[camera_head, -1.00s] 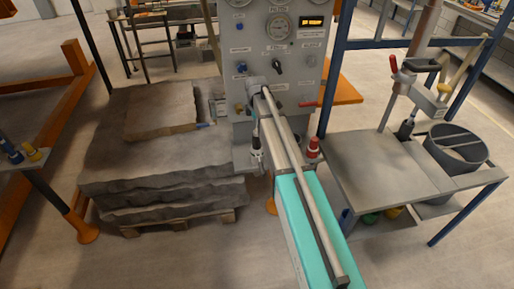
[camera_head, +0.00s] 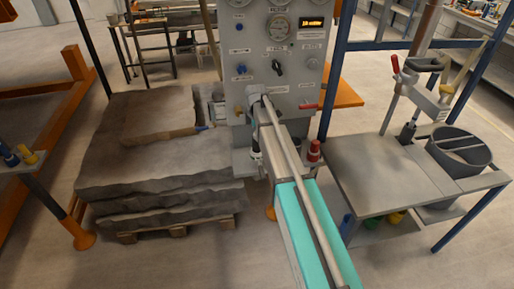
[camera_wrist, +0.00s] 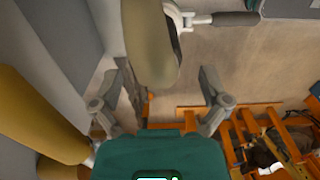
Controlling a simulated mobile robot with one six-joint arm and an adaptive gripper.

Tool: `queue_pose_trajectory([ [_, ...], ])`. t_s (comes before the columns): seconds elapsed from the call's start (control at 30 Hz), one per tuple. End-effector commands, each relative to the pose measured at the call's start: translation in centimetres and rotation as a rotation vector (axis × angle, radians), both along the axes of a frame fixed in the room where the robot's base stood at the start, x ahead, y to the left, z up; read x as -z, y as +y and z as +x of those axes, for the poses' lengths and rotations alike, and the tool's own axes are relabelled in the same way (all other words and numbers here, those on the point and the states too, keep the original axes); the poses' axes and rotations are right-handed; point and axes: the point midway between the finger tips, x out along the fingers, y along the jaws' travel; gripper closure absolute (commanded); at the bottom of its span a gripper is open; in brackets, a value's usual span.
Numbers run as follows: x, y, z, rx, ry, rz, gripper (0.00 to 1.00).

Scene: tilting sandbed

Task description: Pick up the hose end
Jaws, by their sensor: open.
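I cannot tell with certainty which thing is the hose end. In the wrist view a tan, rounded, tube-like piece (camera_wrist: 150,45) reaches down from the top, in line with the space between my fingers. My gripper (camera_wrist: 158,88) is open, with its two grey fingers spread and nothing visibly held. A silver fitting with a dark handle (camera_wrist: 236,19) sits at the upper right of the tan piece. A yellow cylinder (camera_wrist: 38,115) is at the left. In the head view my teal arm link reaches toward the grey gauge panel (camera_head: 278,50); my gripper is not clear there.
At right stand a grey table (camera_head: 375,170) and a dark bucket (camera_head: 462,150). A red-topped piece (camera_head: 313,150) stands near my arm.

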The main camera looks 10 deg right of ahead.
Motion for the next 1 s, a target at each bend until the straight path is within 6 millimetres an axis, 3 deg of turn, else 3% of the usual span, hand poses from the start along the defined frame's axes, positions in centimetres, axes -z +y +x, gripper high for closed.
queue_pose_trajectory([
  [0.6,4.6,-0.4,-0.1,0.000,0.000,0.000,0.04],
  [1.0,4.9,-0.3,-0.1,-0.001,0.000,0.000,0.04],
])
